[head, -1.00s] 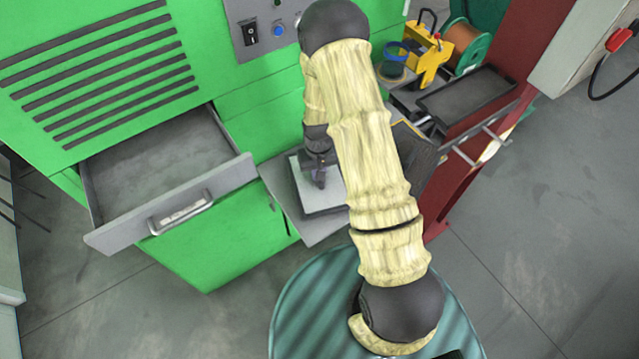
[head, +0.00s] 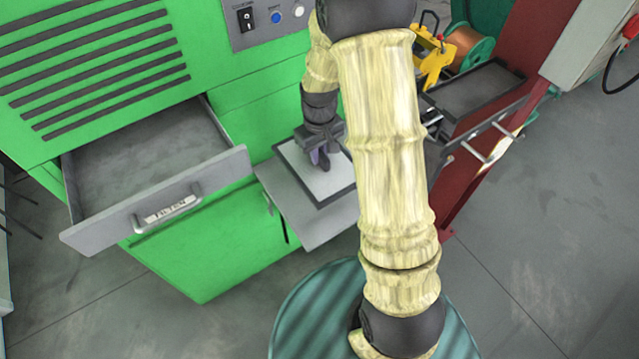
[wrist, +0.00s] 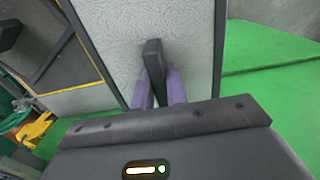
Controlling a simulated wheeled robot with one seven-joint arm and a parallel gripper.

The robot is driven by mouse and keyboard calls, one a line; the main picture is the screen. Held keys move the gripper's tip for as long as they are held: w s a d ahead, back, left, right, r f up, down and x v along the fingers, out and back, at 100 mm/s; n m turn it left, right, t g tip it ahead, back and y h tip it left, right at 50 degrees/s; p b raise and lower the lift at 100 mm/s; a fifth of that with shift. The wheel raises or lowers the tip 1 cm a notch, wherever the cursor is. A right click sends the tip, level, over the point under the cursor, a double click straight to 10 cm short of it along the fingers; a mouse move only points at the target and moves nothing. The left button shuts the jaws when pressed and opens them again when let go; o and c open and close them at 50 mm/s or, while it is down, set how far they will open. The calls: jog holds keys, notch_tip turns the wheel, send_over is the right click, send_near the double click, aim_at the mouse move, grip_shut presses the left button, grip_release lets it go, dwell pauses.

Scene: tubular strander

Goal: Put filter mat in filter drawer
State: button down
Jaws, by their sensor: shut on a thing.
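The filter mat (head: 333,182) is a pale square panel with a dark rim and a dark upright grip tab in its middle. My gripper (head: 321,161) is over the mat, pointing down, shut on this tab. In the wrist view the fingers (wrist: 158,88) clasp the dark tab, and the pale mat (wrist: 195,40) lies behind them. The mat appears slightly above a grey shelf (head: 283,208); the exact gap cannot be told. The filter drawer (head: 155,160) stands pulled out of the green machine at left, empty, with a labelled handle on its front.
The green machine body (head: 225,235) lies between drawer and shelf. A control panel (head: 265,22) with a switch and buttons is above. At right are a dark tray (head: 478,90), a yellow tool (head: 432,58), a copper spool (head: 468,48) and a red column (head: 480,170).

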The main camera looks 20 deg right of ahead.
aim_at(319, 167)
jog(key=shift+f, duration=2.8)
jog(key=shift+f+p, duration=0.5)
jog(key=shift+f, duration=1.55)
jog(key=shift+f, duration=0.2)
jog(key=c, duration=1.4)
grip_release()
notch_tip(319, 167, up, 12)
jog(key=shift+r+b, duration=0.2)
jog(key=shift+b, duration=0.5)
